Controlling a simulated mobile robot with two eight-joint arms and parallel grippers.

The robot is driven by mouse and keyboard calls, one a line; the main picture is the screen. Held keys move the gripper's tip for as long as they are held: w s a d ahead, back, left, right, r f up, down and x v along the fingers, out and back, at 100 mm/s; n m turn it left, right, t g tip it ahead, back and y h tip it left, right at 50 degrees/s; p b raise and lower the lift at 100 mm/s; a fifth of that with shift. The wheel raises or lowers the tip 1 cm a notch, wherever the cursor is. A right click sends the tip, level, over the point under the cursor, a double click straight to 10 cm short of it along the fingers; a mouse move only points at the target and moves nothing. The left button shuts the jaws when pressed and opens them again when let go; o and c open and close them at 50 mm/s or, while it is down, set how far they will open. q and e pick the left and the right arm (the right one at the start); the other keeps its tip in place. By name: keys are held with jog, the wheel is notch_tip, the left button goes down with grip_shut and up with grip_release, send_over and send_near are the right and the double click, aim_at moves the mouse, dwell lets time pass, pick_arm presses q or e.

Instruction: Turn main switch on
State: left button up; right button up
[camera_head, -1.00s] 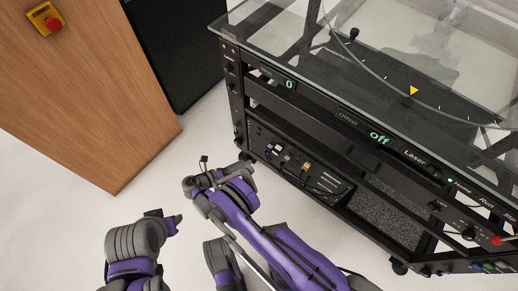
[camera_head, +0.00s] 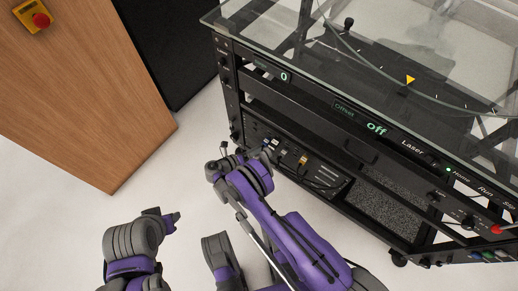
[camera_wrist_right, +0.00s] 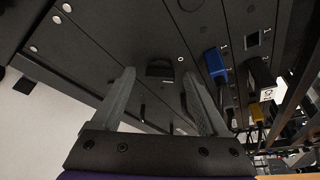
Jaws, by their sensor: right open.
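A black rocker-like switch (camera_wrist_right: 160,71) sits on a dark vertical panel (camera_wrist_right: 95,50) in the right wrist view. It looks like the main switch; its marking is not readable. My right gripper (camera_wrist_right: 158,80) is open and empty, with the switch seen between its two grey fingers. I cannot tell the distance to the panel. In the head view my right gripper (camera_head: 268,156) is low at the left front of the turntable rack, small and partly hidden by the arm. My left arm's end (camera_head: 172,222) is at the lower left, apart from the rack; its fingers cannot be made out.
Blue (camera_wrist_right: 215,66) and yellow (camera_wrist_right: 258,110) plugs with cables stick out right of the switch. A wooden cabinet (camera_head: 85,90) with a red emergency button (camera_head: 41,20) stands left. The floor between is clear.

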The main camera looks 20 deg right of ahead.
grip_shut()
dwell(0.5)
jog(key=m+t+y, duration=0.1)
jog(key=m, duration=0.1)
jog(key=m+t+y, duration=0.1)
jog(key=m, duration=0.2)
jog(key=m+t+y+p, duration=0.1)
jog(key=m, duration=0.1)
jog(key=shift+s+d+r+y, duration=0.25)
jog(key=shift+s+y, duration=0.1)
jog(key=shift+y, duration=0.05)
jog(key=shift+m, duration=0.3)
dwell(0.4)
grip_release()
